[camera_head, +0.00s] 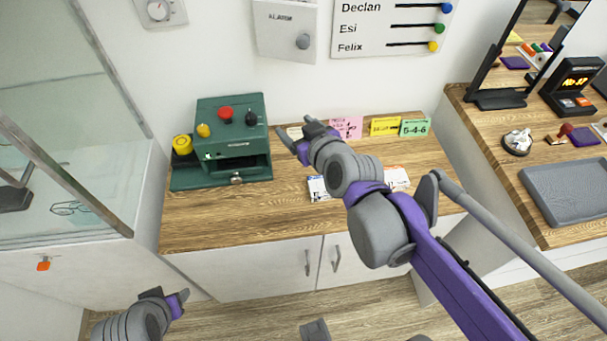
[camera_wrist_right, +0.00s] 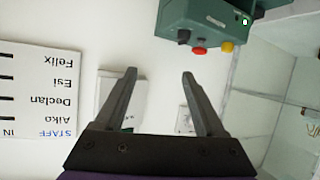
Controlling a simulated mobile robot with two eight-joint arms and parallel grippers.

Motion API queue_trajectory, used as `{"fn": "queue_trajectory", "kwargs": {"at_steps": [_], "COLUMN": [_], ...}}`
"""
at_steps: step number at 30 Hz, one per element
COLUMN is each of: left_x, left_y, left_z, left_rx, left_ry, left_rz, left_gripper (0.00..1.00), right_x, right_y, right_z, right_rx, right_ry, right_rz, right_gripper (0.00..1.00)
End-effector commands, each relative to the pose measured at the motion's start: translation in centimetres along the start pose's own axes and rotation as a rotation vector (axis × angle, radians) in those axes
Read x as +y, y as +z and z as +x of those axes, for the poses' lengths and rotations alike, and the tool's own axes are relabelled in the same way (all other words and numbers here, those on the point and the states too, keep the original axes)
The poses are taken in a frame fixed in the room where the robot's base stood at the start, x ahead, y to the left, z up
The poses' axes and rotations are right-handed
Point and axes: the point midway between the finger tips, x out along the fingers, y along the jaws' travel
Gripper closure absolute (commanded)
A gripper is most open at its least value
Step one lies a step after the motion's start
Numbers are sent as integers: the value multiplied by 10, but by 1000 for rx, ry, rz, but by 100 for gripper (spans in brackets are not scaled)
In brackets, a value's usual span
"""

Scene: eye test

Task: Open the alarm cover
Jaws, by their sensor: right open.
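The alarm cover (camera_head: 279,32) is a white panel marked ALARM with a round grey knob (camera_head: 303,41), on the wall at top centre. It looks closed in the head view. In the right wrist view, which is upside down, a white box that looks like the alarm (camera_wrist_right: 108,92) is partly hidden behind the left-hand finger. My right gripper (camera_head: 295,122) is open and empty, in front of the wall and below the cover, apart from it; its spread fingers show in the wrist view (camera_wrist_right: 159,73). My left gripper (camera_head: 170,297) is low at left; its jaw opening is unclear.
A green machine (camera_head: 218,108) with coloured knobs stands on the wooden counter (camera_head: 215,222), left of my right gripper. A staff board (camera_head: 390,28) hangs right of the cover. Coloured notes stand along the wall. A glass cabinet (camera_head: 70,110) is at left; a grey tray (camera_head: 570,190) lies at right.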

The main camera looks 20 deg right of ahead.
Motion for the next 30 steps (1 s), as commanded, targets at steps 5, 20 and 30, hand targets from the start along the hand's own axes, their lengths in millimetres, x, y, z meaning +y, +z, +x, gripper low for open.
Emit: {"fn": "queue_trajectory", "kwargs": {"at_steps": [5,20,30], "left_x": [0,0,0], "left_y": [-4,-11,-11], "left_z": [-6,-13,-13], "left_rx": [3,8,8], "left_ry": [0,0,0], "left_rz": [0,0,0], "left_gripper": [50,50,50], "right_x": [-15,-31,-32], "right_y": [30,91,94], "right_z": [-13,-42,-44], "right_rx": [-105,-319,-330], "right_ry": [-44,-77,-77], "right_rz": [17,55,57], "right_gripper": [28,28,28]}}
